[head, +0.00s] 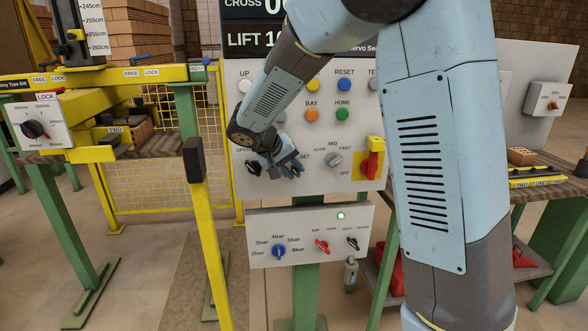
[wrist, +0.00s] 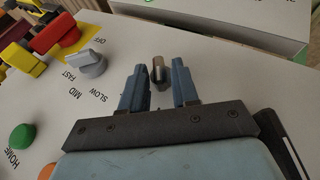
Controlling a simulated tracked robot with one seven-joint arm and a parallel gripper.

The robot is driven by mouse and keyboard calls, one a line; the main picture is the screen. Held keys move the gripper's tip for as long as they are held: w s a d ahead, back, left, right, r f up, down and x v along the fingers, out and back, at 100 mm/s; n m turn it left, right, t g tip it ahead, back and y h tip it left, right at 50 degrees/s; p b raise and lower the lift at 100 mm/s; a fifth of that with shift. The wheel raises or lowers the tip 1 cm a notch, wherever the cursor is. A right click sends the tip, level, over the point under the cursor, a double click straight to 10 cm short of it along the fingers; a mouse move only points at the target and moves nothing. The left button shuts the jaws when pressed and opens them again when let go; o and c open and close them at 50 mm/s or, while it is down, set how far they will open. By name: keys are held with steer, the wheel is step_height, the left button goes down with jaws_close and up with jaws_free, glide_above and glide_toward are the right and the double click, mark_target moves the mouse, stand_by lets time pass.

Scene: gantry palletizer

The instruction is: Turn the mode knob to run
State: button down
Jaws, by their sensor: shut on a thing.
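My gripper (head: 285,170) is at the grey control panel (head: 345,188), just left of the slow/mid/fast dial. In the wrist view, my gripper (wrist: 158,72) has one finger on either side of a small dark knob with a pale metallic face (wrist: 159,69). I take it for the mode knob, held between the fingers. In the head view the gripper covers this knob, and a SET label shows to its right. I see no RUN label, and I cannot tell which way the knob points.
The grey speed dial (head: 333,159) and red switch on yellow (head: 372,160) are right of my gripper. Coloured buttons, including green HOME (head: 342,114), are above. A lower panel (head: 262,228) holds a blue pressure knob (head: 279,251). A yellow post (head: 206,250) stands at left.

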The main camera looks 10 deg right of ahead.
steer(key=shift+s+a+f+h, duration=0.1)
steer(key=shift+a+f+h, duration=0.1)
steer(key=shift+h, duration=0.3)
steer(key=c, duration=1.2)
jaws_free()
steer(key=shift+o, duration=0.2)
steer(key=shift+r, duration=0.15)
steer(key=v, duration=1.3)
steer(key=shift+a, duration=0.2)
steer(key=shift+s+r, duration=0.1)
steer(key=s+d+r+g+y, duration=0.1)
steer(key=s+d+y, duration=0.2)
steer(key=s+d, duration=0.6)
steer(key=s+d+r+y, duration=0.2)
steer(key=s+d, duration=0.6)
steer(key=d, duration=0.2)
steer(key=s+d+f+m+t+y, duration=0.1)
steer(key=s+d+f+y, duration=0.1)
steer(key=s, duration=0.6)
steer(key=shift+s+d+t+y, duration=0.3)
steer(key=shift+d+t+y, duration=0.1)
steer(key=shift+d, duration=0.15)
